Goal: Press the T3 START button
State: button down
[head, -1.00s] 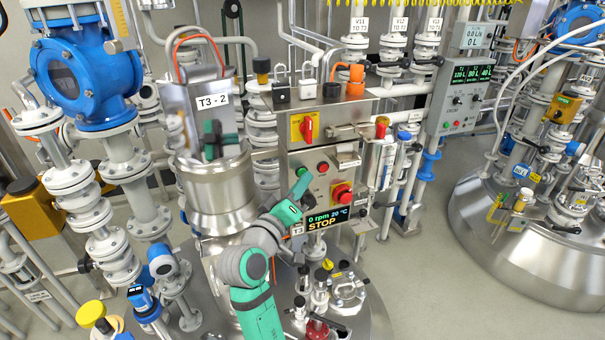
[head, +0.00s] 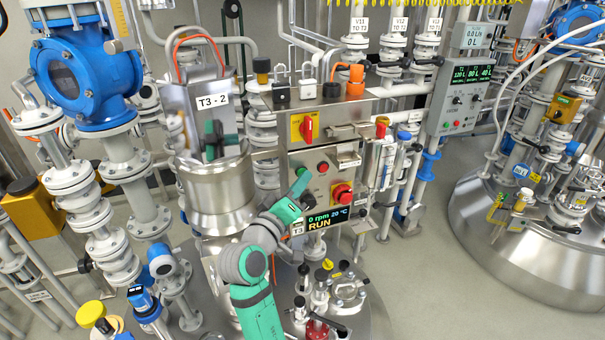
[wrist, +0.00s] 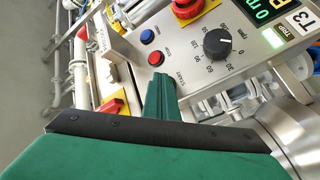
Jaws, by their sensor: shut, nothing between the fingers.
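The T3 control panel (head: 322,185) stands mid-view in the head view. Its display (head: 326,219) reads 0 rpm, 20 °C and RUN. My gripper (head: 301,178) is shut and empty, its green fingertips at the panel face left of a red button (head: 322,167). In the wrist view my gripper (wrist: 160,82) points at the panel beside the START lettering. The fingertips cover the START button there, so I cannot see its cap or the contact itself. The red button (wrist: 156,58) and a blue button (wrist: 147,36) lie just beyond the fingertips.
A black rpm knob (wrist: 217,44) sits right of the fingertips in the wrist view. A red emergency stop (head: 342,194) and a red-and-yellow rotary switch (head: 306,127) are on the same cabinet.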

jog(key=shift+s+d, duration=0.3)
jog(key=shift+s, duration=0.4)
jog(key=shift+s+d, duration=0.3)
jog(key=shift+s, duration=0.45)
jog(key=shift+s+d, duration=0.35)
jog(key=shift+s, duration=0.45)
jog(key=shift+s+d, duration=0.3)
jog(key=shift+s, duration=0.45)
jog(key=shift+f, duration=0.1)
jog(key=s+a+f+y, duration=0.1)
jog(key=s+f+y, duration=0.1)
jog(key=s+f, duration=0.5)
jog(key=s+a+f+g+y, duration=0.1)
jog(key=s+f+y, duration=0.15)
jog(key=f, duration=0.75)
jog(key=s+a+f+y, duration=0.1)
jog(key=s+f+y, duration=0.1)
jog(key=s+f, duration=0.55)
jog(key=s+d+f+m, duration=0.1)
jog(key=s+f+m, duration=0.1)
jog(key=s, duration=1.1)
jog(key=s+d+f+m+g, duration=0.1)
jog(key=s+d+f+m, duration=0.1)
jog(key=s, duration=1.2)
jog(key=shift+s+d+f+m+y, duration=0.2)
jog(key=shift+f+m+y, duration=0.25)
jog(key=shift+f+m, duration=0.25)
